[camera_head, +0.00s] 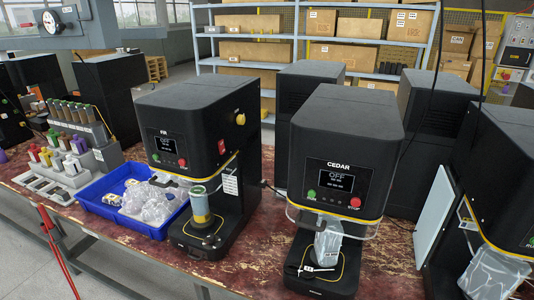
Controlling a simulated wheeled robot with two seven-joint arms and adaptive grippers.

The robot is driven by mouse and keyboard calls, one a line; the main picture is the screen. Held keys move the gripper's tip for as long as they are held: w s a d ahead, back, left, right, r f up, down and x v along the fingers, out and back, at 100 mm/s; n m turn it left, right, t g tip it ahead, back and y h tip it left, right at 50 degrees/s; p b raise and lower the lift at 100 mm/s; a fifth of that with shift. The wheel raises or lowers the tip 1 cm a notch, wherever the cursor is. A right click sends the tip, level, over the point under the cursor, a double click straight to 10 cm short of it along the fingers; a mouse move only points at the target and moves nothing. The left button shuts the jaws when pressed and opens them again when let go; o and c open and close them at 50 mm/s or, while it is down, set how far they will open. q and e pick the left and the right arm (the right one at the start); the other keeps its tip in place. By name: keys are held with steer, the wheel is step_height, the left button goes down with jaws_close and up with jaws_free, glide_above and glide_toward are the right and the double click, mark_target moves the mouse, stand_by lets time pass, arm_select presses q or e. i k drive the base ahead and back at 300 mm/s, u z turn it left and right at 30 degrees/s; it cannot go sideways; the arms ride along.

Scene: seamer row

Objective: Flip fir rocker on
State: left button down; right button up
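The seamer labelled FIR (188,108) is a black machine standing left of the middle of the bench. Its front display (166,145) reads OFF, with a green button (155,157) and a red button (182,162) below. Its right side carries a round yellow knob (240,119) and a small red and yellow part (221,146); I cannot tell whether either is the rocker. A can (201,206) stands on its base under the head. Neither of my grippers is in view.
A seamer labelled CEDAR (347,120), also showing OFF, stands to the right; another black machine (500,180) is at the right edge. A blue tray (103,208) with clear bags sits left of FIR. A bottle rack (80,145) stands farther left. Shelves (297,35) with boxes are behind.

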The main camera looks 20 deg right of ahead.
mark_target(221, 145)
steer(key=z, duration=0.55)
steer(key=i, duration=1)
